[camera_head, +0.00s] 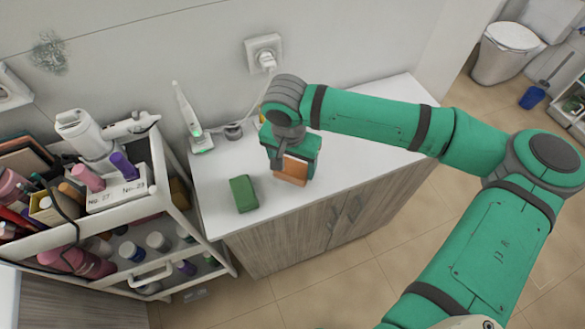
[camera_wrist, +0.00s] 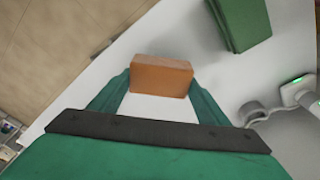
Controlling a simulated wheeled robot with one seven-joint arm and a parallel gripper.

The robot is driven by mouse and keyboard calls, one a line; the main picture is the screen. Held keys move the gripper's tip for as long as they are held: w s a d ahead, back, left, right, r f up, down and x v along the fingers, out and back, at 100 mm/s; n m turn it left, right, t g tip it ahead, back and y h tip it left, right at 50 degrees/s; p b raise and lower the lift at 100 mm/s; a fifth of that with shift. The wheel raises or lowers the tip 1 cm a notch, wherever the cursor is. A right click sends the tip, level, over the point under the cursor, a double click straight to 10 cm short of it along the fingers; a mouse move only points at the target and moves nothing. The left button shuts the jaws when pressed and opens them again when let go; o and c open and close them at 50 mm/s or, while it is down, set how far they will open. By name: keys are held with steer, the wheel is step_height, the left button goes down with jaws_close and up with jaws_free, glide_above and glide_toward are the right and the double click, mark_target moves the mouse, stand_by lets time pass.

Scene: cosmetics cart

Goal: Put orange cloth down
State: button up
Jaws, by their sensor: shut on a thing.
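The orange cloth (camera_head: 292,170) is a folded block over the white counter. My gripper (camera_head: 290,164) is shut on it. In the wrist view the orange cloth (camera_wrist: 161,76) sits between the two green fingers of my gripper (camera_wrist: 160,85). In the head view my gripper hides part of it. I cannot tell whether its underside touches the counter.
A green folded cloth (camera_head: 243,194) lies on the white counter (camera_head: 335,160) to the left of my gripper. An electric toothbrush (camera_head: 190,118) on its base stands at the back. A cosmetics cart (camera_head: 170,205) stands at the left. The counter's right part looks clear.

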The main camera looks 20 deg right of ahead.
mark_target(289, 170)
step_height(289, 170, down, 2)
steer(key=shift+f, duration=0.1)
steer(key=shift+s, duration=0.15)
steer(key=o, duration=0.9)
steer(key=shift+s, duration=0.1)
steer(key=r, duration=0.3)
steer(key=a+r, duration=0.1)
steer(key=r, duration=0.6)
steer(key=shift+s+a+r, duration=0.2)
steer(key=shift+r, duration=0.05)
steer(key=shift+d, duration=0.1)
